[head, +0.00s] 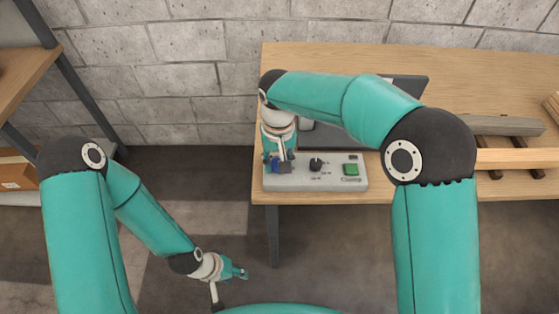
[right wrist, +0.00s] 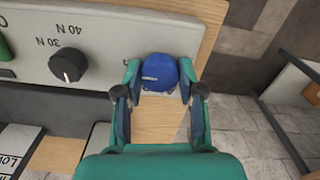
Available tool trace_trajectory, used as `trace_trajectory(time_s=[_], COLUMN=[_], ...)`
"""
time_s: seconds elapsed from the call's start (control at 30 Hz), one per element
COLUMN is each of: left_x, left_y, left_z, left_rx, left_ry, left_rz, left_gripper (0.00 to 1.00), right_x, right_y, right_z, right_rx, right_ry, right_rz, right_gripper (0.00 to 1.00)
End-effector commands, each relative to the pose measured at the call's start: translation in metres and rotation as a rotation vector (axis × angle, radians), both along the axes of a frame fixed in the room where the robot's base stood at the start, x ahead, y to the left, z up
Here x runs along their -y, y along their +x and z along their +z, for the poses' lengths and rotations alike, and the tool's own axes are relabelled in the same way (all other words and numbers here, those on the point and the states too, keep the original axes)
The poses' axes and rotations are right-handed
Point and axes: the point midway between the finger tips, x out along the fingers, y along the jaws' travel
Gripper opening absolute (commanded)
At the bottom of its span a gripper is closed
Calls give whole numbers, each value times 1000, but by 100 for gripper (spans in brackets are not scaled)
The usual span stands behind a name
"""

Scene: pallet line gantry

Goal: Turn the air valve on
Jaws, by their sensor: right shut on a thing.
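The blue air valve knob (right wrist: 160,72) sits at one end of a pale grey control panel (right wrist: 150,22). It also shows as a small blue patch in the head view (head: 284,168), partly covered by my right gripper. My right gripper (head: 278,160) reaches down over that end of the panel. In the right wrist view its two fingers stand on either side of the blue knob, shut on it. A mark shows on the knob's face. My left gripper (head: 240,273) hangs low over the floor, left of the table, away from the panel; its opening is too small to judge.
The panel carries a black dial (head: 316,164) with force marks and a green button (head: 351,170). A dark grey device (head: 350,137) stands behind it on the wooden table (head: 330,58). Timber (head: 520,159) lies at the right. A shelf (head: 22,75) stands far left.

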Motion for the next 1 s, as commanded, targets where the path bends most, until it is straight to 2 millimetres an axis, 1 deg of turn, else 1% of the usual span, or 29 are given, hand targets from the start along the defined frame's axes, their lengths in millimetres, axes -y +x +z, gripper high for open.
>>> trace_trajectory(time_s=[0.03, 0.27, 0.3, 0.37, 0.4, 0.43, 0.77, 0.87, 1.0], left_x=[0, 0, 0, 0, 0, 0, 0, 0, 0], left_y=[0, 0, 0, 0, 0, 0, 0, 0, 0], left_z=[0, 0, 0, 0, 0, 0, 1, 1, 1], left_rx=[0, 0, 0, 0, 0, 0, 0, 0, 0], left_ry=[0, 0, 0, 0, 0, 0, 0, 0, 0], left_rz=[0, 0, 0, 0, 0, 0, 0, 0, 0], left_gripper=[40, 40, 40, 40, 40, 40, 40, 40, 40], right_x=[0, 0, 0, 0, 0, 0, 0, 0, -1], right_y=[4, 4, 4, 4, 3, 3, 1, 1, 2], right_z=[4, 4, 4, 4, 3, 3, 2, 8, 27], right_rx=[14, 14, 15, 13, 11, 10, 5, 5, 8], right_ry=[6, 6, 6, 5, 5, 5, 2, 2, 4], right_rz=[-4, -3, -3, -3, -2, -2, 0, 0, 0], right_gripper=[4, 4, 44, 54, 60, 64, 64, 64, 64])
